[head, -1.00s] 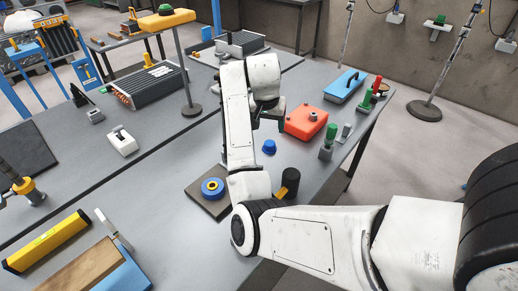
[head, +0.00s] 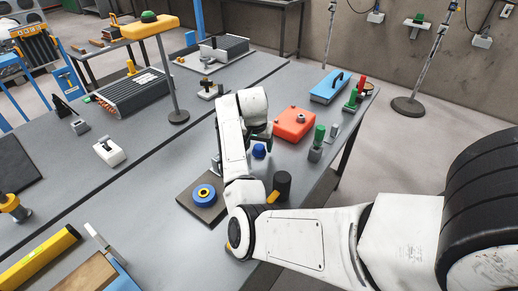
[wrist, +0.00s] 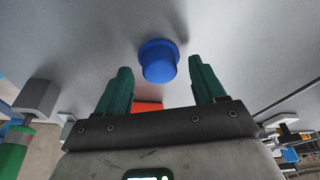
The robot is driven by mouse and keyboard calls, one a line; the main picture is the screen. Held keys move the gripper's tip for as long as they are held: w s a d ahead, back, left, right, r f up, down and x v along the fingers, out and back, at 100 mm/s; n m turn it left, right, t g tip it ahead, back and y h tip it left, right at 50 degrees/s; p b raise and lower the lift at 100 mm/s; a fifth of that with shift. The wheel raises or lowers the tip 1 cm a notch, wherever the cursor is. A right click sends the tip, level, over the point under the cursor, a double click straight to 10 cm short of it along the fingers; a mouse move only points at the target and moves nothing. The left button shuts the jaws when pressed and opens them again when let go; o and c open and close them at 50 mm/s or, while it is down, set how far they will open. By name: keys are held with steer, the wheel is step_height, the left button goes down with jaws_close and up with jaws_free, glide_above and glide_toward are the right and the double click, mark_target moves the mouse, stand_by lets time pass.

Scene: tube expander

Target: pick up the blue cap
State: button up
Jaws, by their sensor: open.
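The blue cap (head: 259,151) stands on the grey bench, just right of my forearm in the head view. In the wrist view the blue cap (wrist: 159,61) lies ahead of my gripper (wrist: 160,80), between the lines of its two green fingers and nearer the right one. The fingers are apart with nothing held between them. In the head view my gripper is mostly hidden behind my arm.
An orange-red box (head: 295,123) sits right behind the cap. A green-topped piece (head: 317,142) and a black cylinder (head: 282,184) stand nearby. A blue ring (head: 204,194) lies on a dark plate at left. A blue case (head: 330,87) is further back.

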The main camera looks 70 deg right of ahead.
steer(key=shift+d+f, duration=0.15)
steer(key=shift+f, duration=0.4)
steer(key=c, duration=1.1)
steer(key=shift+r, duration=0.1)
steer(key=shift+c, duration=0.2)
